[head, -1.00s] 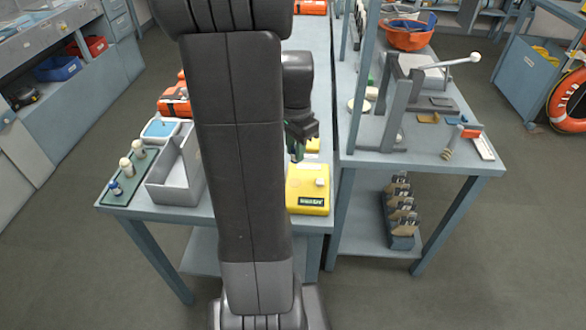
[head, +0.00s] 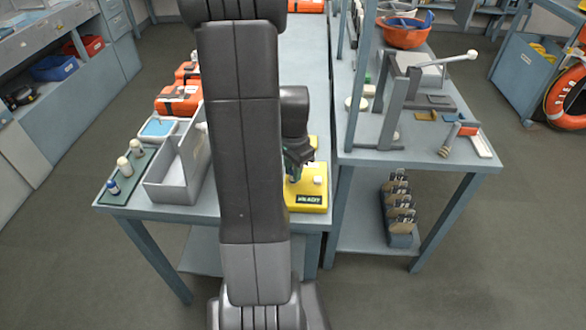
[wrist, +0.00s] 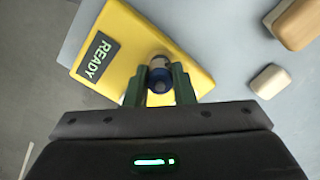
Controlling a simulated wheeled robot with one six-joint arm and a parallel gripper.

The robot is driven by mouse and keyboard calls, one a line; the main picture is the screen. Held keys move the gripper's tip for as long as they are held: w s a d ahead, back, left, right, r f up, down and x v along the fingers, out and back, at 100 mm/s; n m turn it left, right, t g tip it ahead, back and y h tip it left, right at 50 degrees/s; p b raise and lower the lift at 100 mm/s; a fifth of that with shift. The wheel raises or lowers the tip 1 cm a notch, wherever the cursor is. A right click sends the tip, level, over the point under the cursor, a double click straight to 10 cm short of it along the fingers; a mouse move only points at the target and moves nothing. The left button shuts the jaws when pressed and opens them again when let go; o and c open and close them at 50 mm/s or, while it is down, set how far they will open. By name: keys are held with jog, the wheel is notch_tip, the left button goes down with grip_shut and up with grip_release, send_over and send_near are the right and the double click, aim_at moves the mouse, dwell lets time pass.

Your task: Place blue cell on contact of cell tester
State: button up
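The yellow cell tester (head: 305,197) stands at the table's front right corner. In the wrist view the tester (wrist: 122,50) carries a dark label reading READY. My gripper (wrist: 160,82) is shut on a blue cell (wrist: 159,86), one green finger on each side. The cell stands upright, end-on to the wrist camera, over the round contact area of the tester. Its lower end is hidden, so I cannot tell whether it touches the contact.
A green mat (head: 112,197) at the left holds another blue cell (head: 113,187) and two cream-topped ones. A grey bin (head: 168,190) stands beside it. Orange cases (head: 178,100) lie behind. A bench with a lever press (head: 400,100) stands to the right.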

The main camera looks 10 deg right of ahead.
jog(key=o, duration=0.4)
jog(key=shift+o, duration=0.2)
jog(key=shift+r, duration=0.1)
notch_tip(320, 180, up, 12)
jog(key=shift+r, duration=0.1)
